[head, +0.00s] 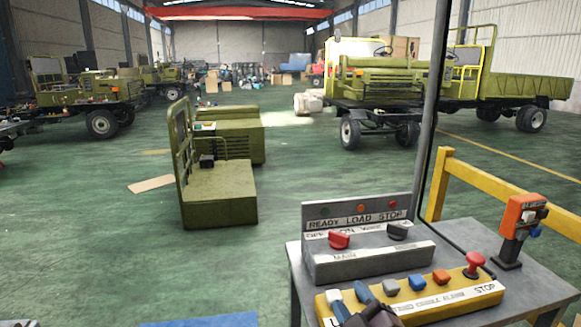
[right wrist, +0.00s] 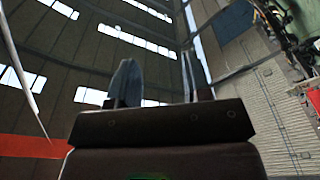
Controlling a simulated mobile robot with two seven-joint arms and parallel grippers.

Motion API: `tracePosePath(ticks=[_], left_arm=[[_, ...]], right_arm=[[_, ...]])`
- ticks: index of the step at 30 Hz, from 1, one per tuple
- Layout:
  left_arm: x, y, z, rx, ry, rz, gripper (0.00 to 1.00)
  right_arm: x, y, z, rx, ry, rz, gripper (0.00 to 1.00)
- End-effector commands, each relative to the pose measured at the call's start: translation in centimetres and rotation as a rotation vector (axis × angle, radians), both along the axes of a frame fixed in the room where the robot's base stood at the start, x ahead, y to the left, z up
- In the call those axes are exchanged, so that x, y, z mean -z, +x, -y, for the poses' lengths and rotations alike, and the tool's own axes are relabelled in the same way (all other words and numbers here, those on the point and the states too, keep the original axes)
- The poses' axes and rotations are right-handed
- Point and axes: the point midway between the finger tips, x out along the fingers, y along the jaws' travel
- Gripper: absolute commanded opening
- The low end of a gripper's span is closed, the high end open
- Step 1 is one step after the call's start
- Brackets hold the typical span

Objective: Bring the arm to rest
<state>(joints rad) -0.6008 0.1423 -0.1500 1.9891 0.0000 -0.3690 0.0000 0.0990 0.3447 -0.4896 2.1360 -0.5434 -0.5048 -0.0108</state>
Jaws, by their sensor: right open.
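My right gripper (head: 351,301) shows at the bottom of the head view, in front of the left end of the yellow button box (head: 440,306). Its two bluish-grey fingers point up and stand apart, with nothing seen between them. In the right wrist view the open fingers (right wrist: 157,72) stand against the hall's roof and wall. I cannot tell from these views whether the gripper touches the box. My left gripper is not in view.
A grey desk (head: 540,285) carries a grey switch panel (head: 368,262) with red and black knobs, and an orange control box (head: 521,216) on a stand. A dark post (head: 431,120) and yellow railing (head: 485,178) stand behind. Green floor (head: 100,240) is open at left; trucks stand farther off.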

Motion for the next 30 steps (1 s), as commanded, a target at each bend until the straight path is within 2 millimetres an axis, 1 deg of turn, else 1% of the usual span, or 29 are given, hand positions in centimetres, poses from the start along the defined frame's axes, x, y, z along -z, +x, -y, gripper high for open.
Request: tracePosePath(ticks=[1,3,5,6,8,9,11,12,15,18,24,30], left_arm=[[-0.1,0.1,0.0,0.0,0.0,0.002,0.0],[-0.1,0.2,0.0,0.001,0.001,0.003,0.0],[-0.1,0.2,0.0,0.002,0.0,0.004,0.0],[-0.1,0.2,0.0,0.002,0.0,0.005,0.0],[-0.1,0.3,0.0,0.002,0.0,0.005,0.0],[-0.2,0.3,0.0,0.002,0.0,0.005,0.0],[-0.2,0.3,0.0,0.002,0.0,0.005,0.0],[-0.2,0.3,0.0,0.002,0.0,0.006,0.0],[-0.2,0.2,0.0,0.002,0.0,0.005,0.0],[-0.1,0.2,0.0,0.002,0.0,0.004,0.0],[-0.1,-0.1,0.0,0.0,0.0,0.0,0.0],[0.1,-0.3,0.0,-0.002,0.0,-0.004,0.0]], right_arm=[[1.7,-0.9,1.9,0.07,0.049,-0.095,0.45],[3.9,-2.3,4.3,0.161,0.107,-0.225,0.45],[5.9,-3.9,6.3,0.237,0.155,-0.339,0.45],[7.2,-5.1,7.6,0.286,0.185,-0.415,0.45],[9.1,-7.1,9.3,0.359,0.228,-0.53,0.45],[10.3,-8.7,10.4,0.404,0.255,-0.606,0.45],[12.0,-11.1,11.8,0.469,0.295,-0.72,0.45],[12.9,-12.7,12.6,0.507,0.316,-0.787,0.45],[14.6,-16.0,13.9,0.579,0.357,-0.924,0.45],[15.6,-18.8,14.8,0.63,0.387,-1.028,0.45],[16.9,-23.3,15.8,0.707,0.429,-1.191,0.45],[17.5,-27.3,16.4,0.767,0.462,-1.326,0.45]])
